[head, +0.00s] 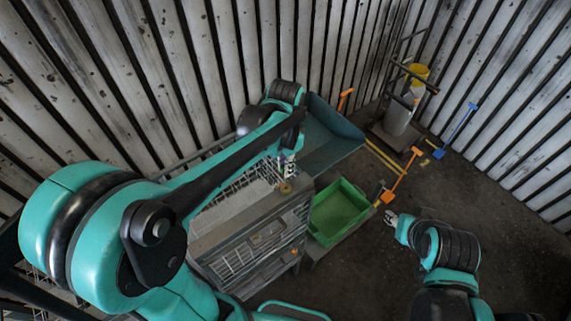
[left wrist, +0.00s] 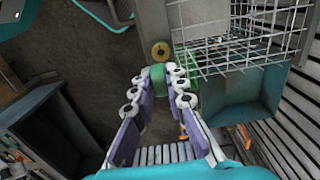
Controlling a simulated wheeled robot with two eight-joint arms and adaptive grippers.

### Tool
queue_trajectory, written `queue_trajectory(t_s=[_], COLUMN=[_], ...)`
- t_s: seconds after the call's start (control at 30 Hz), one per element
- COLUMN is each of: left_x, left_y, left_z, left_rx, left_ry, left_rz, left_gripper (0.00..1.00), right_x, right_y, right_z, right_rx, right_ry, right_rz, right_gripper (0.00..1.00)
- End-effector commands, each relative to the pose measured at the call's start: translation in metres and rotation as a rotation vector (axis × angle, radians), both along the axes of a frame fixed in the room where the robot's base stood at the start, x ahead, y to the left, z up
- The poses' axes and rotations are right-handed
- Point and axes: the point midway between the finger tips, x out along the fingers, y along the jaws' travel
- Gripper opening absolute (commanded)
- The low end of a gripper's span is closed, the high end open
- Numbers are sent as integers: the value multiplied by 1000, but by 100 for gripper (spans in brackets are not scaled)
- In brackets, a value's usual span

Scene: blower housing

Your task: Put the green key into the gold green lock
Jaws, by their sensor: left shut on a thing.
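My left gripper (head: 287,168) is above the corner of the grey wire-sided housing. In the left wrist view its fingers (left wrist: 158,82) are shut on the green key (left wrist: 158,72), which shows between and past the fingertips, partly hidden by them. The gold lock (head: 286,188) is a small round piece on the housing's top corner. In the left wrist view the gold lock (left wrist: 161,51) is a ring with a dark centre, just beyond the key; I cannot tell whether they touch. My right gripper (head: 392,218) is small and partly seen, low at the right, away from the lock.
The grey housing (head: 225,232) has wire mesh sides. A green bin (head: 338,212) stands to its right, and a dark teal tray (head: 325,137) is behind. Orange and blue long-handled tools and a cart with a yellow bucket (head: 417,72) stand farther back.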

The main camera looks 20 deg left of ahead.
Motion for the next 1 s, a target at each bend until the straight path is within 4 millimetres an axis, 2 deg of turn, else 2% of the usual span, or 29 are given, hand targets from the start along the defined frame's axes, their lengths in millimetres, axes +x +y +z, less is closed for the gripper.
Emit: queue_trajectory(t_s=[1.0], left_x=[0], left_y=[0], left_z=[-66], left_rx=[0], left_ry=[0], left_rz=[0], left_gripper=[0], right_x=[0], right_y=[0], right_z=[-46], right_rx=[0], right_ry=[0], right_rz=[0], right_gripper=[40])
